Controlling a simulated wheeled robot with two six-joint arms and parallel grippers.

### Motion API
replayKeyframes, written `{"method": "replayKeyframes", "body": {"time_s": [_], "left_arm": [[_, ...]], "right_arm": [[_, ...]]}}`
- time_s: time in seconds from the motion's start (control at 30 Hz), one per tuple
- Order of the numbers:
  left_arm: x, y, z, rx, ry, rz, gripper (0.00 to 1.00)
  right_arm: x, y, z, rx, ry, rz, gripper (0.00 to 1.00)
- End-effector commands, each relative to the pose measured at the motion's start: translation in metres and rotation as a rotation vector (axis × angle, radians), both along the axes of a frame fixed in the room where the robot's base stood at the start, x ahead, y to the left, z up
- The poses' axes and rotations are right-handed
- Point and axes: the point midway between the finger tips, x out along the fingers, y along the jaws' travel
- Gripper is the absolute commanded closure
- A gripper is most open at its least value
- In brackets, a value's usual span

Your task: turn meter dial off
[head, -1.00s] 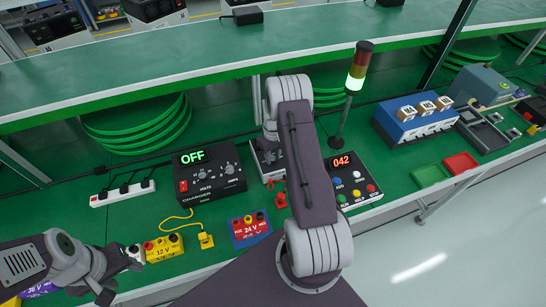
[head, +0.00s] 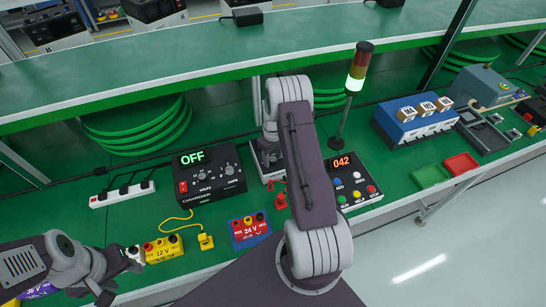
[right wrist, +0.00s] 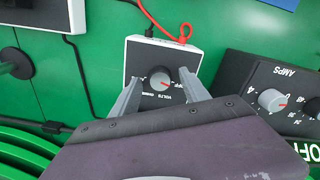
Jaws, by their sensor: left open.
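The meter (right wrist: 133,62), a pale case with a dark face, lies below my right gripper in the right wrist view. Its grey dial (right wrist: 160,81) has a red mark and small lettering around it, including VOLTS. My right gripper (right wrist: 160,76) has its fingers apart, one on each side of the dial, with a visible gap on each side. In the head view the meter (head: 262,168) is mostly hidden behind my right arm, and the right fingers are hidden. My left gripper (head: 121,274) is open at the lower left, beside the yellow 12 V block (head: 163,249).
The black charger (head: 209,181) showing OFF stands left of the meter. A red lead (right wrist: 165,25) runs from the meter. A green shelf (head: 200,75) overhangs behind.

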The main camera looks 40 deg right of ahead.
Motion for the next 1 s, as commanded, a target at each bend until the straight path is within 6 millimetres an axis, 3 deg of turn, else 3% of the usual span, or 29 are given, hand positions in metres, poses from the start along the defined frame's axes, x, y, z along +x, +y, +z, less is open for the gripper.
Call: {"method": "replayKeyframes", "body": {"time_s": [0.27,0.6,0.7,1.0], "left_arm": [[0.0,0.0,-0.001,0.0,0.0,0.0,0.49],[0.0,0.0,-0.012,0.0,0.0,0.0,0.49],[0.0,0.0,-0.013,0.0,0.0,0.0,0.49],[0.0,0.0,-0.013,0.0,0.0,0.0,0.49]], "right_arm": [[0.001,0.0,0.005,-0.001,-0.001,-0.001,0.47],[0.001,0.0,0.074,-0.002,-0.004,-0.001,0.47],[0.0,0.0,0.085,-0.001,-0.002,-0.001,0.47],[0.0,0.0,0.091,0.0,0.0,-0.001,0.47]]}}
